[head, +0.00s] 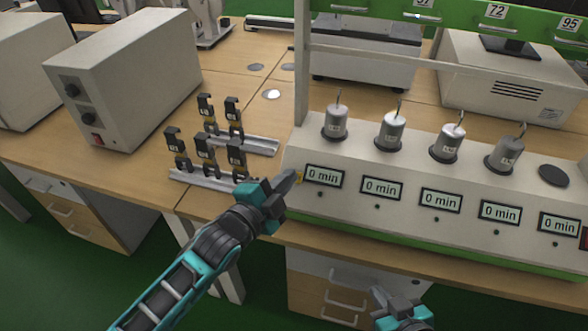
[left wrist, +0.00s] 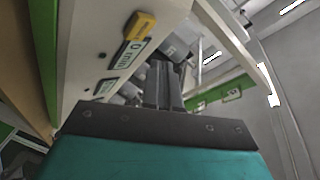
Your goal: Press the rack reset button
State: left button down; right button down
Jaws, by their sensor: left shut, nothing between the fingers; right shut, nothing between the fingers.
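The rack (head: 400,260) is a long white sloped console with a row of "0 min" displays and several metal cylinders on top. A small yellow button-like block (head: 299,176) sits at its left end, beside the leftmost display; in the left wrist view it is a yellow block (left wrist: 140,27). I cannot read any label on it. My left gripper (head: 291,181) is shut and empty, its tips close to the yellow block in the head view; contact cannot be told. In the left wrist view its fingers (left wrist: 163,85) are together, apart from the block. My right gripper (head: 379,295) is shut and empty, low in front of the bench.
A red part (head: 584,238) shows at the right edge of the console. Several black clips stand on metal rails (head: 205,181) left of the console. A beige box (head: 130,75) stands further left. A green-edged shelf (head: 460,20) with number tags is above.

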pick_arm(q)
jog(key=shift+s+a+r+p, duration=0.15)
jog(key=shift+s+r+p, duration=0.05)
jog(key=shift+s+r, duration=0.3)
jog(key=shift+s+a+r+p, duration=0.15)
jog(key=shift+s+r, duration=0.2)
jog(key=shift+r, duration=0.15)
pick_arm(e)
jog(key=shift+r, duration=0.7)
pick_arm(q)
jog(key=s+a+f+n+g+y, duration=0.3)
jog(key=s+a+f+n+y, duration=0.4)
jog(key=s+a+f+n, duration=0.8)
jog(key=shift+s+a+n+y, duration=0.4)
jog(key=shift+s+a+n, duration=0.45)
jog(key=shift+a, duration=0.1)
